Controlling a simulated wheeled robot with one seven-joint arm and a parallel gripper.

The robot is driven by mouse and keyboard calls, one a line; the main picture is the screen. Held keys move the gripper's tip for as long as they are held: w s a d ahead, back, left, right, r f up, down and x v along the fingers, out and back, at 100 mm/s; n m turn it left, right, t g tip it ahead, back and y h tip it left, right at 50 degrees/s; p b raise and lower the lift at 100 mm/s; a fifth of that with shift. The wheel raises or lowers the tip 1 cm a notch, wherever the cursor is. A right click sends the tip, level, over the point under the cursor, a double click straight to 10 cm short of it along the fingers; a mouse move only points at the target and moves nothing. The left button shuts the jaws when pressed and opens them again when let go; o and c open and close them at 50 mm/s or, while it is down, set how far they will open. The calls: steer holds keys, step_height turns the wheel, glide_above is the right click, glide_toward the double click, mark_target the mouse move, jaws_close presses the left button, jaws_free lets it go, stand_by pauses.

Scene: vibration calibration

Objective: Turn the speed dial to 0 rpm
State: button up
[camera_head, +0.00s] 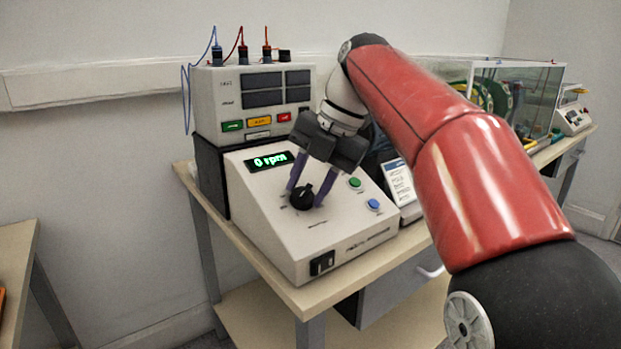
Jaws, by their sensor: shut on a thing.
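The black speed dial (302,197) sits on the sloped top of a white control box (268,217). The box's small display (269,161) reads 0 rpm in green. My gripper (306,197) reaches down over the box, and its two purple fingers stand on either side of the dial, shut on it. A green button (355,183) and a blue button (373,204) lie to the right of the dial. A black rocker switch (322,263) is on the front face. The dial's pointer mark is too small to read surely.
A white instrument (222,98) with coloured buttons and plugged leads stands behind the box. The wooden bench edge (330,295) runs in front. A glass-walled case (515,95) is at the back right.

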steer(key=shift+a+n+h, duration=0.1)
steer(key=shift+n+h, duration=0.4)
steer(key=shift+n, duration=1)
steer(key=o, duration=1)
